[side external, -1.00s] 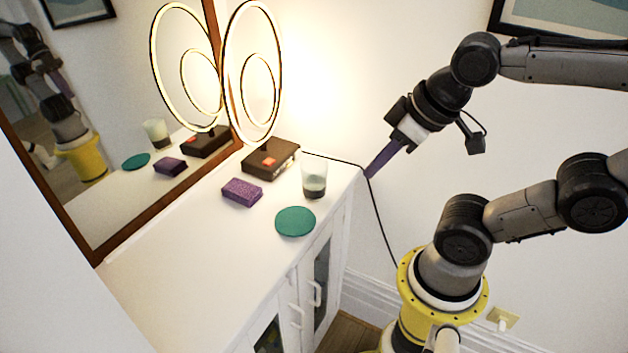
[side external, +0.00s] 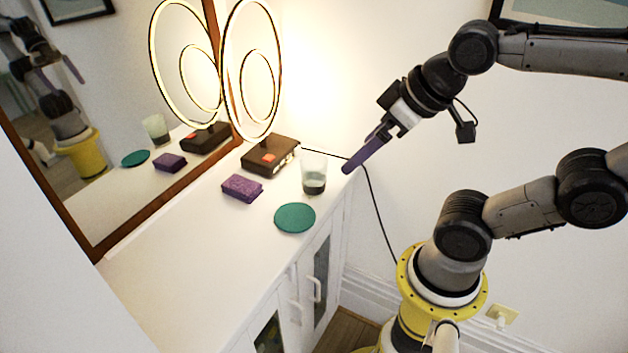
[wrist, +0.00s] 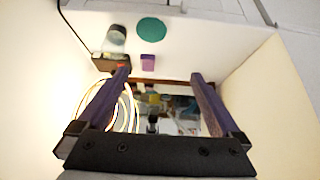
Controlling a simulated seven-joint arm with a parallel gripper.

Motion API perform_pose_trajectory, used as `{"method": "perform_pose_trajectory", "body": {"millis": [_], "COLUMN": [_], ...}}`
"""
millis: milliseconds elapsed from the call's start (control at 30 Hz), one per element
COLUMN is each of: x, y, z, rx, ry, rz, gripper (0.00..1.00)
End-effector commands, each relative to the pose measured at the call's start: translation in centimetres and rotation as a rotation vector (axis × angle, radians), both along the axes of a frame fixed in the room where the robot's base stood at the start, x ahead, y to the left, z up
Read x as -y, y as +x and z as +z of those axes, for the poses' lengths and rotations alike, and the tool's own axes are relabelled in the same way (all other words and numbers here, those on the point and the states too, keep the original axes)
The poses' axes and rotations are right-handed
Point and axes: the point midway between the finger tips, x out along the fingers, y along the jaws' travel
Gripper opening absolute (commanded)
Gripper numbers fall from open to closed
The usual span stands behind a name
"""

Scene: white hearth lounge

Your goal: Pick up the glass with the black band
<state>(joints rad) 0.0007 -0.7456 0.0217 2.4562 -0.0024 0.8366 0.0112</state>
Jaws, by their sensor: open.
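The glass (side external: 314,177) stands upright on the white cabinet top near its back right edge. It is clear, with a dark band around its lower part. In the wrist view the glass (wrist: 114,38) shows at the upper left, beyond the left finger. My gripper (side external: 347,170) is to the right of the glass in the side view, apart from it, with purple fingers pointing down and left. In the wrist view the two fingers of my gripper (wrist: 160,75) are wide apart with nothing between them.
A teal disc (side external: 295,218) lies in front of the glass. A purple sponge-like block (side external: 242,188) and a dark box (side external: 270,155), the base of a lit ring lamp (side external: 252,70), are to the left. A mirror (side external: 110,120) stands behind. The cabinet top (side external: 190,265) is clear at the front left.

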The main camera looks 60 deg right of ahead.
Motion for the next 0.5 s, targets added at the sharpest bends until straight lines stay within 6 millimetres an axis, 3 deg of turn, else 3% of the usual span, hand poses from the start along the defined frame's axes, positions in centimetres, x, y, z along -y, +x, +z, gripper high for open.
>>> {"method": "perform_pose_trajectory", "body": {"millis": [67,167,300,400,500], "x": [0.6,2.9,7.4,10.4,12.0], "y": [3.1,8.0,13.2,14.6,14.3], "z": [0.8,0.4,-2.9,-6.2,-8.7], "rx": [0.02,0.014,-0.042,-0.104,-0.164], "ry": [0.001,0.002,0.008,0.017,0.029], "rz": [-0.033,-0.116,-0.244,-0.318,-0.365], "gripper": [1.0,1.0,1.0,1.0,1.0]}}
